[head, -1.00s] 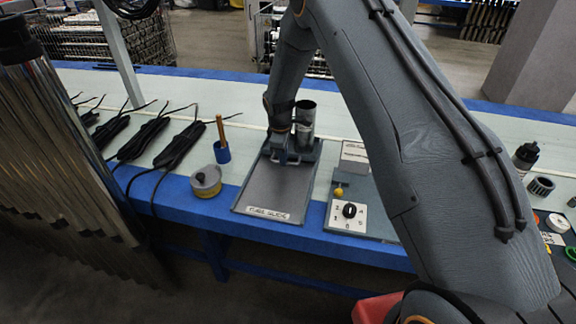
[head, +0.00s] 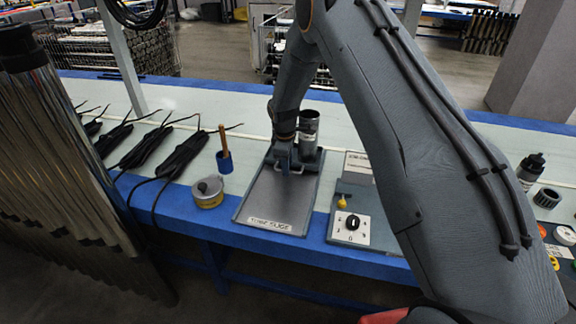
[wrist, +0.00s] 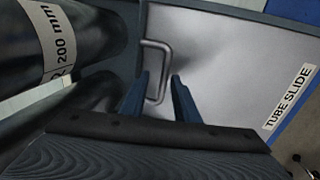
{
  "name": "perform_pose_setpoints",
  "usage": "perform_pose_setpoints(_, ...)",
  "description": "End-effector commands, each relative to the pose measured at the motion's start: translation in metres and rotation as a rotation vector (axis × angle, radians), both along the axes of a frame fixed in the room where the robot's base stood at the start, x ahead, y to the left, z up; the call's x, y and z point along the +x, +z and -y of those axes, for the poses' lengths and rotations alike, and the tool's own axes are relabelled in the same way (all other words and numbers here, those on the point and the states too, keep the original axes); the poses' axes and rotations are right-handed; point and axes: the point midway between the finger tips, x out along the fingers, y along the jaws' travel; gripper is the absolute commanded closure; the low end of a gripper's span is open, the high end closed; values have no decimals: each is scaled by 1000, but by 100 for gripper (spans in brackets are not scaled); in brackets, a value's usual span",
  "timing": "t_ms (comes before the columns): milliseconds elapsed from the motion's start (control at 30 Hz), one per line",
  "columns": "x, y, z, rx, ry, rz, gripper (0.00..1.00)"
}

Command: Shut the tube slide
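The tube slide (head: 275,197) is a flat grey metal plate in a dark frame on the bench, labelled TUBE SLIDE at its front edge. In the wrist view the plate (wrist: 225,60) carries a thin U-shaped metal handle (wrist: 166,62). My gripper (wrist: 158,95) is low over the plate's far end, with its two fingers apart around the lower part of the handle. I cannot tell whether either finger touches it. Upright metal tubes (head: 309,130) stand just behind; a tube labelled 200 mm (wrist: 65,42) shows close on the left in the wrist view.
A round tin (head: 208,191), a blue holder (head: 224,161) and black cable bundles (head: 180,155) lie left. A dark bottle (head: 531,168) is at far right.

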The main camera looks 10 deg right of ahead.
Motion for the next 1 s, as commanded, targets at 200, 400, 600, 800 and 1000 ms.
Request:
perform_pose_setpoints(200,-1,12,-1,1,0,1,72)
perform_pose_setpoints(400,-7,43,-3,1,-1,1,72)
perform_pose_setpoints(600,-11,68,-4,0,-2,1,72)
perform_pose_setpoints(800,-13,77,-4,0,-2,1,72)
perform_pose_setpoints(1000,-13,77,-4,0,-2,0,72)
